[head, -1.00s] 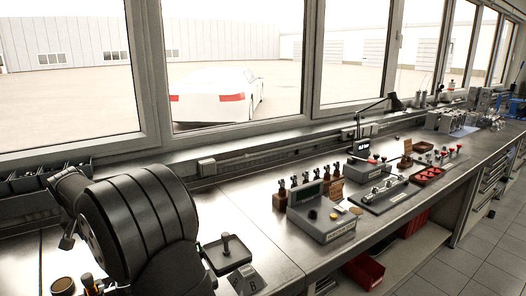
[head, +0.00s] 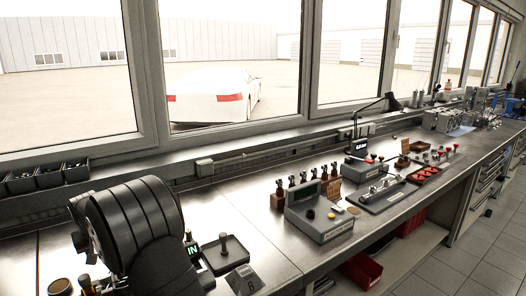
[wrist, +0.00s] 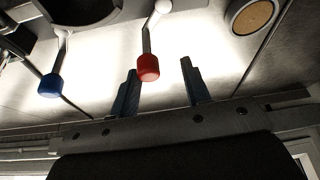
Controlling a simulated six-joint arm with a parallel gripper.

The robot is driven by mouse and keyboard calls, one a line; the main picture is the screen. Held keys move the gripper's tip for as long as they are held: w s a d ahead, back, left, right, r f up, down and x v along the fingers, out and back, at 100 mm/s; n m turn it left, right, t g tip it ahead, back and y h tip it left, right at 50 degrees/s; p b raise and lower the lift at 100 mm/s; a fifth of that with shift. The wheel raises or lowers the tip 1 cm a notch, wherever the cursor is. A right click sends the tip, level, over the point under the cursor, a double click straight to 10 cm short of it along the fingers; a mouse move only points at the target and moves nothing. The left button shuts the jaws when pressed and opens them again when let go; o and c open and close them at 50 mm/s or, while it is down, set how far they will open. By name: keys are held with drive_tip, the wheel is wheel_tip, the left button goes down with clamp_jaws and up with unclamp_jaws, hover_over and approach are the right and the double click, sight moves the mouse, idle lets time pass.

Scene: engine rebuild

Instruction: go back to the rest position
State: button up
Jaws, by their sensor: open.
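My gripper (wrist: 160,67) shows in the wrist view, with its two dark blue fingers apart. A red-tipped rod (wrist: 148,68) appears between or in front of the fingers; I cannot tell its depth, and no grip on it is visible. A blue-tipped rod (wrist: 50,85) is to the left of the fingers. In the head view my black arm fills the lower left, and my gripper is hidden there.
A dark tray with an upright post (head: 228,252) stands right of my arm, beside a small green-lit "IN" display (head: 193,250). A grey console (head: 320,218) and a row of small tools (head: 305,180) are farther right. Black bins (head: 48,177) line the window side.

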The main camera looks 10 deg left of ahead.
drive_tip(key=shift+s+a+n+g, duration=0.1)
drive_tip(key=shift+a+n+g, duration=0.2)
drive_tip(key=shift+n, duration=0.6)
drive_tip(key=shift+r, duration=0.1)
drive_tip(key=s+d+r+m+t, duration=0.1)
drive_tip(key=s+d+r+m, duration=0.15)
drive_tip(key=r, duration=0.55)
drive_tip(key=s+d+r+m, duration=0.2)
drive_tip(key=d+r, duration=0.1)
drive_tip(key=r, duration=0.5)
drive_tip(key=shift+h, duration=0.4)
drive_tip(key=x, duration=1.7)
drive_tip(key=shift+w+f, duration=0.15)
drive_tip(key=shift+f, duration=0.05)
